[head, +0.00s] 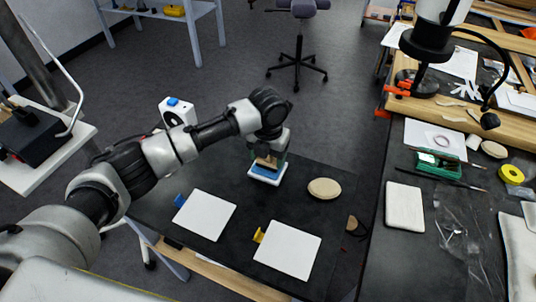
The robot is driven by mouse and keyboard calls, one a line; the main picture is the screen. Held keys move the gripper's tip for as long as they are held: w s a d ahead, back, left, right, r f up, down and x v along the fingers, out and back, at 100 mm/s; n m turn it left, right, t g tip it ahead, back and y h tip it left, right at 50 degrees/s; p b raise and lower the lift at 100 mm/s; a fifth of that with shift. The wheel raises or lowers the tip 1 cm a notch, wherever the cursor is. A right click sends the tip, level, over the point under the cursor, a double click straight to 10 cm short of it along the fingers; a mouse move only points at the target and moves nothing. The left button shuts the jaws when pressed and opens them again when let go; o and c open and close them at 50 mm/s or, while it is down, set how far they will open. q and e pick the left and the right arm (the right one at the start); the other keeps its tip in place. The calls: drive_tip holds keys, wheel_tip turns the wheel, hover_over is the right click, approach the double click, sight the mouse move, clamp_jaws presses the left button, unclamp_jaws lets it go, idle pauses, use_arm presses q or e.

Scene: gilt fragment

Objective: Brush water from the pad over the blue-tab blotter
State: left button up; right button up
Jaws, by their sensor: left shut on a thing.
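The blue-tab blotter (205,214) is a white square lying flat on the dark table, with its blue tab (179,201) at its left corner. My left gripper (267,158) points down behind and to the right of it, shut on a tan brush (266,163) that is partly hidden by the fingers. Just under the brush is a small blue pad with a pale rim (264,178). I cannot tell if the brush touches the pad. A second white blotter (287,250) with a yellow tab (258,235) lies nearer, to the right. My right gripper is not in view.
A beige oval piece (324,189) lies right of the pad, and a small brown piece (352,223) lies near the table's right side. The right-hand bench holds a white slab (404,206), a green box (437,163) and yellow tape (510,174). Dark table between pad and blotters is clear.

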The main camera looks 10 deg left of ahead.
use_arm(q)
drive_tip(key=shift+f+p, duration=0.1)
drive_tip(key=shift+p, duration=0.2)
idle(1.4)
wheel_tip(320, 180, up, 7)
drive_tip(key=p, duration=0.7)
idle(0.4)
idle(0.4)
